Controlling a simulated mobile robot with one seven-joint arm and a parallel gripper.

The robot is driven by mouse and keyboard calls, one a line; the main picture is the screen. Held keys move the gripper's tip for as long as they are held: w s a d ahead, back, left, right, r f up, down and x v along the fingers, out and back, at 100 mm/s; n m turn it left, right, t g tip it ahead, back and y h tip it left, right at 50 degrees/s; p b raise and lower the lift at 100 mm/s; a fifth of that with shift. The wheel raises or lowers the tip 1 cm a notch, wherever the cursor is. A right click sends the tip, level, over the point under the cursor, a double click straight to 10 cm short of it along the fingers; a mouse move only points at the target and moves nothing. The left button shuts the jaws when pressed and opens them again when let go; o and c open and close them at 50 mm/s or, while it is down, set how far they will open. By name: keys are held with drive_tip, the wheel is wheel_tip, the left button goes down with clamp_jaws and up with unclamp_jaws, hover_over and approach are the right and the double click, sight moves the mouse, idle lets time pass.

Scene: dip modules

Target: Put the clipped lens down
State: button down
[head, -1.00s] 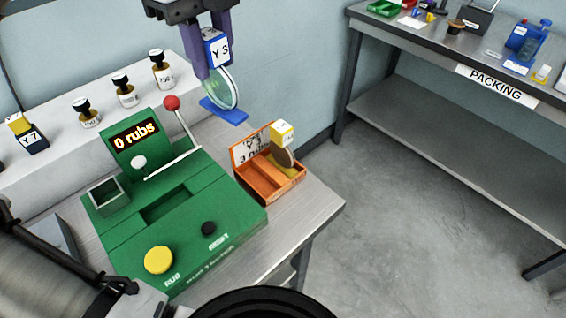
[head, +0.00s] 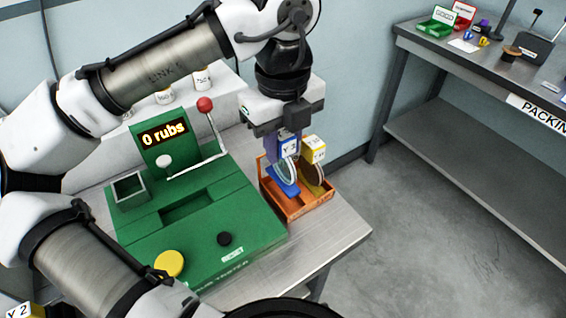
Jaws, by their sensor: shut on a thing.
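The clipped lens, a round clear disc (head: 291,171) in a blue clip (head: 287,146) marked Y 3 with a blue foot (head: 284,187), is in my gripper (head: 284,140). My gripper is shut on the blue clip and points down. The lens is upright at the left side of the orange tray (head: 307,211). I cannot tell whether its blue foot touches the tray floor. A second lens with a yellow clip (head: 316,148) stands in the tray just to the right, very close. The tray's back label is mostly hidden behind my gripper.
A green rub tester (head: 212,240) with a "0 rubs" display (head: 164,133), a red-knobbed lever (head: 205,104) and a yellow button (head: 169,263) stands left of the tray. Bottles stand on a white ledge behind. Bare metal table (head: 335,240) lies in front of the tray. A packing bench (head: 470,90) is at the right.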

sight(283, 165)
drive_tip(key=shift+f, duration=2.55)
drive_tip(key=c, duration=1.1)
unclamp_jaws()
drive_tip(key=shift+f, duration=0.15)
wheel_tip(283, 165, up, 12)
drive_tip(key=shift+r, duration=0.2)
